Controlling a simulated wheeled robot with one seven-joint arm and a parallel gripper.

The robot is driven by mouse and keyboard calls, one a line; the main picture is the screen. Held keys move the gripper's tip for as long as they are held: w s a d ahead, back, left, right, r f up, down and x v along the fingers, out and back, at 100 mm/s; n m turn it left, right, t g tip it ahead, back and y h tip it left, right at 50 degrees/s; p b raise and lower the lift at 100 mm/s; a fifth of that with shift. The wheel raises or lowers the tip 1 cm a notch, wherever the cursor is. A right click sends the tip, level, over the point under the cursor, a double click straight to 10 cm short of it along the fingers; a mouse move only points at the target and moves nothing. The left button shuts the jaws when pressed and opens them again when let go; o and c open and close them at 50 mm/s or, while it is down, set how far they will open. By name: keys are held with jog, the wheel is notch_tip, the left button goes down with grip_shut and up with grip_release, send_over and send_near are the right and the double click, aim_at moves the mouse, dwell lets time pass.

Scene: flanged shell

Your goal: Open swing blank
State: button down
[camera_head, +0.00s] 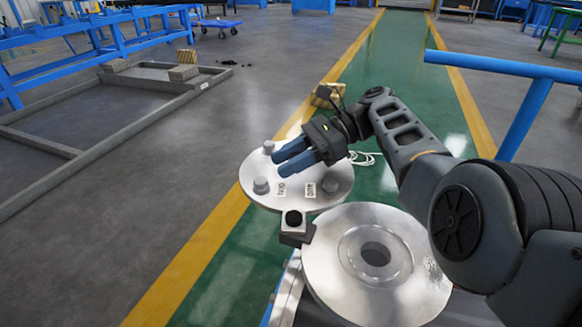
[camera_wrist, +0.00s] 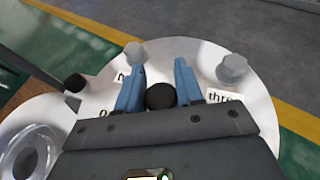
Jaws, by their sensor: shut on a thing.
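The swing blank (camera_head: 325,165) is a round pale metal plate, swung out beside the flanged opening (camera_head: 400,285). Grey bolt-like knobs (camera_head: 261,186) and small white labels (camera_head: 309,189) sit on its face. My gripper (camera_head: 283,162) is over the plate, its blue fingers at either side of a dark round knob (camera_wrist: 160,97) that shows in the wrist view. I take it as held; the fingers hide it in the head view. The wrist view also shows the plate (camera_wrist: 200,60), two grey knobs (camera_wrist: 232,68) and a label reading "three" (camera_wrist: 222,96).
A dark hinge block (camera_head: 294,228) joins the plate's side to the flange. The flange ring also shows in the wrist view (camera_wrist: 25,155). A blue rail (camera_head: 525,110) stands at right. A grey frame (camera_head: 100,140) lies at left.

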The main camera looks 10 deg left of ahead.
jog(key=shift+f, duration=0.15)
jog(key=c, duration=0.8)
grip_release()
